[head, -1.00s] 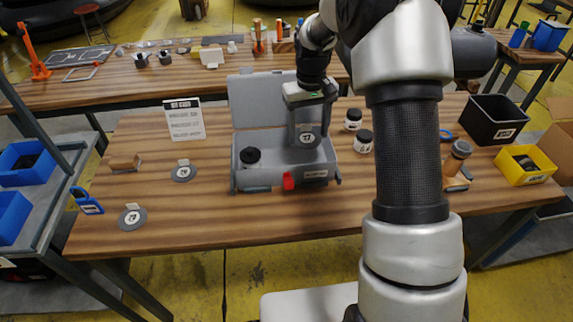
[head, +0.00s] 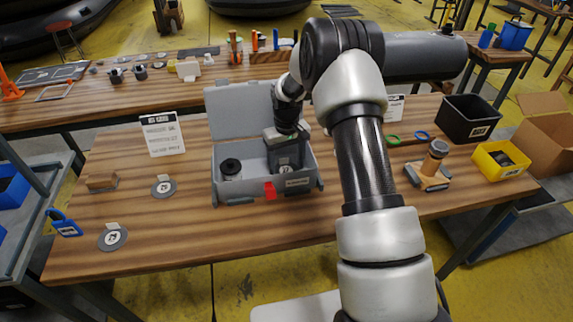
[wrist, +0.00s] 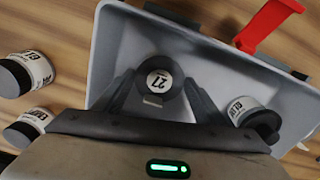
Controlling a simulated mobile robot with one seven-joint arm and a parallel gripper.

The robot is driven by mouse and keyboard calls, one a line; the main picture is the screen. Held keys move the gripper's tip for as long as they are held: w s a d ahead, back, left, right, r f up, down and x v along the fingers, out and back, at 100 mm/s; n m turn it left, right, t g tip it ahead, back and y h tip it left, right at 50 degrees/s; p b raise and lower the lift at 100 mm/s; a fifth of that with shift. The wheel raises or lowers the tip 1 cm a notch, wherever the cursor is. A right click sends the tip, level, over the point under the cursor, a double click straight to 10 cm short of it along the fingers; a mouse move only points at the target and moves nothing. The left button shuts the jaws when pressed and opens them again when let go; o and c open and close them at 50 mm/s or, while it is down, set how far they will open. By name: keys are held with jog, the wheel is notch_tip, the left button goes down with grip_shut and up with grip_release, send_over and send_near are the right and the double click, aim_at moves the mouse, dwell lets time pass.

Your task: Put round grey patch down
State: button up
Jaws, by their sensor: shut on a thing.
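A round grey patch (head: 290,162) with a white number label is between the fingers of my gripper (head: 288,157). The wrist view shows this patch (wrist: 159,82) face on, with the label reading about 27. My gripper (wrist: 160,96) is shut on it, inside or just over the open grey case (head: 240,197). Whether the patch touches the case floor cannot be told. Two other round grey patches lie flat on the wooden table, one left of the case (head: 164,188) and one nearer the front edge (head: 112,238).
A jar (head: 230,168) stands in the case's left part. A red latch (head: 270,190) is on its front. Two jars (wrist: 28,72) (wrist: 24,128) stand outside the case. A sign (head: 162,134) stands behind the patches. The left table has free room. Black (head: 468,120) and yellow bins (head: 502,160) stand right.

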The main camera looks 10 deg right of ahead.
jog(key=shift+f, duration=0.1)
jog(key=o, duration=1)
